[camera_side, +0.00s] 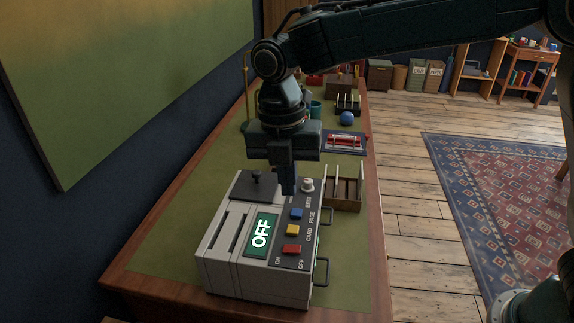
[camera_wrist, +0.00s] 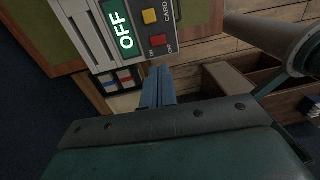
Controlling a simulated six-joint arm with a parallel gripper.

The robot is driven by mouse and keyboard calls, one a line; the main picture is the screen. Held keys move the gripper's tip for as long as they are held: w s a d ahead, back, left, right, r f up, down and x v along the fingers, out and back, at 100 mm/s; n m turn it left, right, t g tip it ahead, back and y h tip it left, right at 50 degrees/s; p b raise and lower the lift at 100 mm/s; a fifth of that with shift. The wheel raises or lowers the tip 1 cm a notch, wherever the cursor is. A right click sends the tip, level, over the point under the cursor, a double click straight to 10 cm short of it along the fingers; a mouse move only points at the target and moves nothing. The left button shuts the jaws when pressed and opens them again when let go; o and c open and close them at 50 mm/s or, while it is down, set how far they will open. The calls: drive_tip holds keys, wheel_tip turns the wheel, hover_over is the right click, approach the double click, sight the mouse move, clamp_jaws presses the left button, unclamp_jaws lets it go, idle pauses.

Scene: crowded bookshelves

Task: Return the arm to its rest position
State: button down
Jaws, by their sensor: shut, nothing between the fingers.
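My gripper (camera_side: 289,190) is shut and empty, pointing down over the back part of a grey machine (camera_side: 226,277). In the wrist view the closed fingers (camera_wrist: 158,76) show just below the red button (camera_wrist: 158,40). The machine's green display (camera_side: 261,234) reads OFF. Blue (camera_side: 296,213), yellow (camera_side: 292,230) and red buttons sit beside the display.
The machine stands on a green-topped desk (camera_side: 160,240) along a dark wall. A wooden rack (camera_side: 343,190), a red-and-white item on a blue mat and a blue ball (camera_side: 347,118) stand behind it. Wooden floor and a patterned rug (camera_side: 500,190) lie to the right.

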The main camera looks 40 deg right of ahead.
drive_tip(key=s+d+r+m+t+y, duration=0.1)
drive_tip(key=s+d+r+m+t, duration=0.1)
drive_tip(key=s+d+r+m, duration=0.4)
drive_tip(key=s+d+r+m+t, duration=0.1)
drive_tip(key=s+d+r+m, duration=0.2)
drive_tip(key=d+m, duration=0.5)
drive_tip(key=s+d+f+m+t, duration=0.3)
drive_tip(key=s+d+m, duration=0.5)
drive_tip(key=s+m, duration=0.5)
drive_tip(key=shift+s+d, duration=0.4)
idle(0.3)
